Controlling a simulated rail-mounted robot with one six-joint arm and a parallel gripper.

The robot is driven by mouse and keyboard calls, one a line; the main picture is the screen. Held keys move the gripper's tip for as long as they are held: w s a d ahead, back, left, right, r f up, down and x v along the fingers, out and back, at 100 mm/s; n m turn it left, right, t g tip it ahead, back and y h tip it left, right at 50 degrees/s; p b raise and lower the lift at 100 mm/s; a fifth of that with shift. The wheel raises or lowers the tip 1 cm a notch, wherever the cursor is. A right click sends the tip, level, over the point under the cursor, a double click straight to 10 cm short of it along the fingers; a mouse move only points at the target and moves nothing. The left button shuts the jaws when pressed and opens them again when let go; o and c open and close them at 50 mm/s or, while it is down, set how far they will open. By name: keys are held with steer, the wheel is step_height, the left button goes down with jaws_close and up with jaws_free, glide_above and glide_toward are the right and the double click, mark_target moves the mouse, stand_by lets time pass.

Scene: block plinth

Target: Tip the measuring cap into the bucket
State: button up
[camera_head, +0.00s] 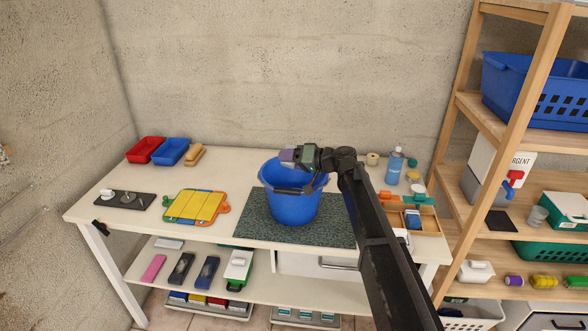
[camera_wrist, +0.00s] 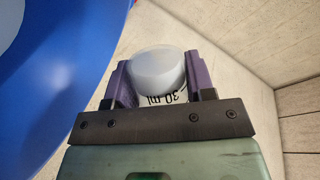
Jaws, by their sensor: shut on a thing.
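The blue bucket (camera_head: 295,207) stands upright on a dark speckled mat (camera_head: 335,229) at the middle of the table. My gripper (camera_head: 287,156) is over the bucket's back rim, with my arm reaching in from the lower right. In the wrist view my gripper's purple fingers (camera_wrist: 159,85) are shut on the measuring cap (camera_wrist: 157,68), which is whitish and carries a "30 ml" mark that reads upside down. The bucket's blue wall (camera_wrist: 40,100) fills the left of that view, beside the gripper. The cap cannot be made out in the head view. I cannot tell what is in it.
A blue bottle (camera_head: 394,165) and a wooden organiser (camera_head: 427,220) stand at the right. A wooden shelf rack (camera_head: 545,80) is further right; a concrete wall is behind.

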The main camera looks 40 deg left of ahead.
steer(key=shift+f+m+b, duration=0.3)
steer(key=shift+f+b, duration=0.3)
stand_by(0.6)
steer(key=shift+r+m+g+p, duration=0.3)
steer(key=shift+r+m+g, duration=0.1)
steer(key=shift+m, duration=0.3)
stand_by(1.8)
steer(key=shift+w+f+m+b, duration=0.1)
steer(key=shift+f+m+b, duration=0.4)
steer(key=shift+m, duration=0.2)
stand_by(1.8)
steer(key=shift+r+m+g, duration=0.3)
steer(key=shift+m+g, duration=0.1)
steer(key=shift+m, duration=0.2)
stand_by(1.2)
